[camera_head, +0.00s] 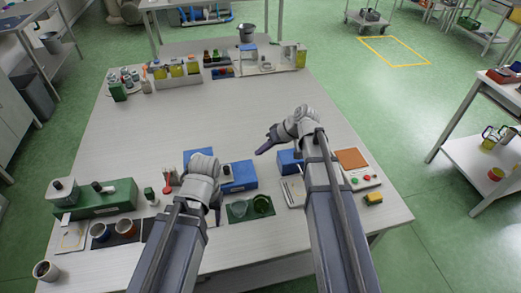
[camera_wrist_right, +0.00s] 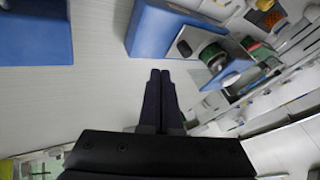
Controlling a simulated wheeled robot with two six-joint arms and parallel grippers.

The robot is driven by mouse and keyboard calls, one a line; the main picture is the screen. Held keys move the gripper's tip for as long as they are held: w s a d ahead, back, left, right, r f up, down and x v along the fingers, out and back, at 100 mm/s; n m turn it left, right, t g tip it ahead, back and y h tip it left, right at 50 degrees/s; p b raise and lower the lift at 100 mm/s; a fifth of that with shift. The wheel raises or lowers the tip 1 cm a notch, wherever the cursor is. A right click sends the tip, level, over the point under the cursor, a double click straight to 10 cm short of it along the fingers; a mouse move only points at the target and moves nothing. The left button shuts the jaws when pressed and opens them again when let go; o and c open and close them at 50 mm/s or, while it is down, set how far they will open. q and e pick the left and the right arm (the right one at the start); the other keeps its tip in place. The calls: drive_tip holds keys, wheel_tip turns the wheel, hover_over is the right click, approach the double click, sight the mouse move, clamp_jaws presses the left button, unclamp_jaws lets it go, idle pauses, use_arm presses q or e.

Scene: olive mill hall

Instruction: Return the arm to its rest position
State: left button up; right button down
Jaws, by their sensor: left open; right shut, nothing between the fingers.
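My right arm reaches up from the bottom over the pale table (camera_head: 200,115). Its gripper (camera_head: 266,143) points left above the bare middle of the table, and the right wrist view shows its two dark fingers (camera_wrist_right: 160,88) together with nothing between them. My left arm comes in from the bottom left. The left fingertips are small and partly hidden by the wrist.
Bottles and racks (camera_head: 177,72) line the back. The table's middle is clear.

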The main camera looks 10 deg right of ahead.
drive_tip(key=s+a+f+g+h, duration=0.1)
drive_tip(key=s+a+h, duration=0.3)
drive_tip(key=s, duration=0.6)
drive_tip(key=s+a+f+g+h, duration=0.2)
drive_tip(key=s+a+f+h, duration=0.1)
drive_tip(key=s, duration=0.7)
drive_tip(key=shift+a+g+h, duration=0.3)
drive_tip(key=shift+a+h, duration=0.2)
drive_tip(key=shift+a, duration=0.05)
drive_tip(key=shift+f, duration=0.1)
